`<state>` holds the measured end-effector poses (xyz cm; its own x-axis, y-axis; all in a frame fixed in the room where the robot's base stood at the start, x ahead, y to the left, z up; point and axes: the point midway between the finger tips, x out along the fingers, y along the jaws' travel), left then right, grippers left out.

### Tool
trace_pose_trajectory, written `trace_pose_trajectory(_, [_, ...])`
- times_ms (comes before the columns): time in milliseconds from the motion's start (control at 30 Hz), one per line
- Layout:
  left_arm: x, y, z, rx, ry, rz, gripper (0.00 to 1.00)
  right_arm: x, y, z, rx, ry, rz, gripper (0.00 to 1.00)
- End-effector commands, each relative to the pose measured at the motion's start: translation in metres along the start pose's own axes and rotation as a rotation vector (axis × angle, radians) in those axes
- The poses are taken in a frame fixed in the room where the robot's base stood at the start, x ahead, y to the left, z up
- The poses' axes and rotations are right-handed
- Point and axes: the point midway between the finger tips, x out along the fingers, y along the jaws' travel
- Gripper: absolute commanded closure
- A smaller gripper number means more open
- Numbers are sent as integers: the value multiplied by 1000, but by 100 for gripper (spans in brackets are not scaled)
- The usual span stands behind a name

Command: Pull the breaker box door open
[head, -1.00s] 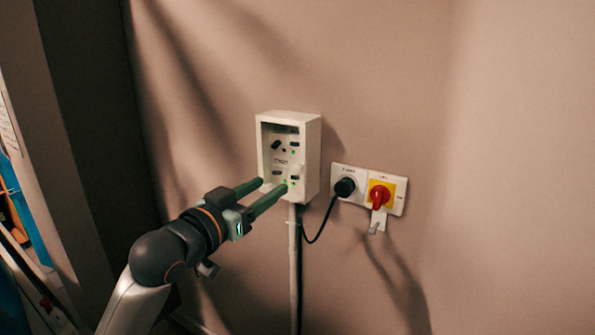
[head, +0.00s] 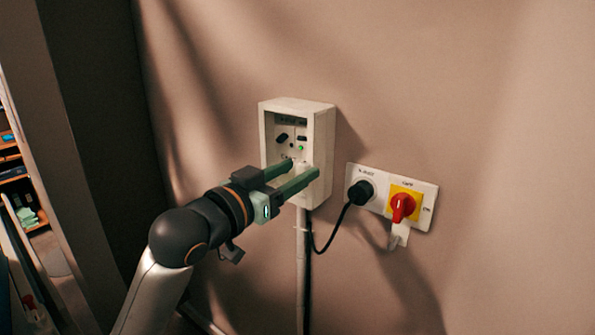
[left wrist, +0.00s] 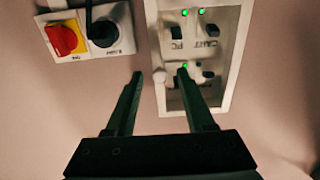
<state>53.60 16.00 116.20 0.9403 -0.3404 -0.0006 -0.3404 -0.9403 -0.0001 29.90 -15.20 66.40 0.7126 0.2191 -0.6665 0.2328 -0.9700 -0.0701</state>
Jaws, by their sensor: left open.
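The white breaker box (head: 318,137) is fixed to the wall in the middle of the head view. Its recessed front shows dark switches and green lights, and no swung-out door shows. The box (left wrist: 229,92) also fills the upper right of the left wrist view. A small pale knob (left wrist: 160,76) stands at the edge of its front. My left gripper (head: 302,168) is open in front of the box's lower part. In the left wrist view its fingertips (left wrist: 160,74) lie on either side of the knob; I cannot tell whether they touch it.
A wall plate (head: 427,207) with a black plug (head: 361,193) and a red rotary switch (head: 402,207) sits right of the box. A black cable hangs below the plug. A pale conduit (head: 301,255) runs down from the box. Shelves (head: 20,180) stand at far left.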

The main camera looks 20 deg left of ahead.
Motion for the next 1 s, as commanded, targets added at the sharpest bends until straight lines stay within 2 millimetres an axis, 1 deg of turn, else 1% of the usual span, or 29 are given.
trace_pose_trajectory(167, [0,0,0,0,0,0,46,-1,-1,2,1,-5,-1,50])
trace_pose_trajectory(267, [0,0,0,0,0,0,56,-2,-1,3,1,-7,-2,50])
trace_pose_trajectory(600, [0,0,0,0,0,0,95,-2,-1,4,0,-7,-1,50])
trace_pose_trajectory(667, [0,0,0,0,0,0,100,-2,-1,4,0,-7,-1,50])
trace_pose_trajectory(1000, [0,0,0,0,0,0,100,-1,-1,4,0,-8,-1,50])
